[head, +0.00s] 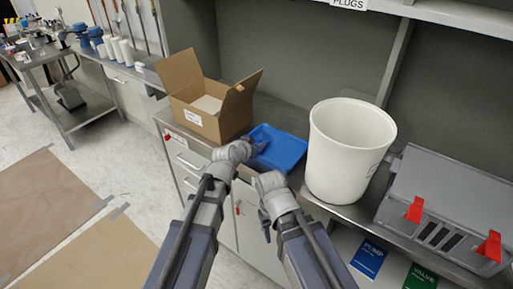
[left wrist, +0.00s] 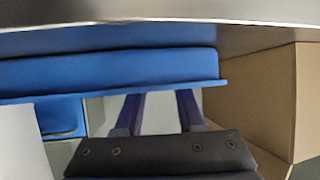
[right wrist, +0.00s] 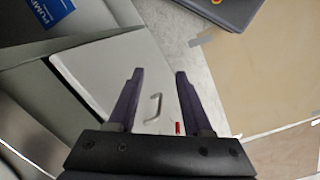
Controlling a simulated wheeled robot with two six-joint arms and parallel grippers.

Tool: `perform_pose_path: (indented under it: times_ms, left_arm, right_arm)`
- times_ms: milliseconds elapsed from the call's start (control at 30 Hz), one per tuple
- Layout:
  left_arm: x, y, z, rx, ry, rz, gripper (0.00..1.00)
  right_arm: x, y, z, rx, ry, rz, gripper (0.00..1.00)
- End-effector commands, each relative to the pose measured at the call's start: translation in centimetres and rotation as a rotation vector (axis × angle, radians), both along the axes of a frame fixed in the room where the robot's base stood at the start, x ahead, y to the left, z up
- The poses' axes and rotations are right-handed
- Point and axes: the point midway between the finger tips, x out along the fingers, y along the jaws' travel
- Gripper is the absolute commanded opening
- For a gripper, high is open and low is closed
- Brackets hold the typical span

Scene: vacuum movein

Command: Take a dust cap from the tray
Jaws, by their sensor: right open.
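The blue tray (head: 289,146) lies on the metal bench between the cardboard box and the white bin. Its blue wall and rim also fill the upper part of the left wrist view (left wrist: 110,72). No dust cap can be made out in any view. My left gripper (head: 260,148) is at the tray's left edge. In the left wrist view its fingers (left wrist: 160,98) are apart with nothing seen between them, and their tips end at the tray's rim. My right gripper (head: 264,225) is open and empty in front of the bench, pointing down past a drawer front (right wrist: 158,90).
An open cardboard box (head: 205,110) stands left of the tray, close to my left gripper. A tall white bin (head: 345,150) stands right of it, then a grey case with red latches (head: 440,205). Blue and green binders (head: 368,257) sit below the bench top.

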Motion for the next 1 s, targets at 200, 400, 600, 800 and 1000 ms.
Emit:
perform_pose_path:
  times_ms: [200,400,600,800,1000]
  left_arm:
    - [-0.1,0.0,-0.1,0.002,0.005,-0.002,0.03]
    - [-0.2,0.0,-0.2,0.003,0.006,-0.002,0.0]
    - [-0.2,0.0,-0.2,0.004,0.007,-0.003,0.0]
    - [-0.2,0.0,0.0,0.004,0.007,-0.003,0.0]
    - [-0.2,0.0,1.4,0.002,0.005,-0.002,0.0]
  right_arm:
    - [0.0,0.0,0.0,0.0,0.0,0.0,0.5]
    - [0.0,0.0,0.0,0.0,0.0,0.0,0.5]
    - [0.0,0.0,-0.1,0.0,0.0,0.0,0.5]
    - [0.0,0.0,0.1,0.0,0.0,0.0,0.5]
    - [0.0,0.0,1.5,0.0,0.0,0.0,0.5]
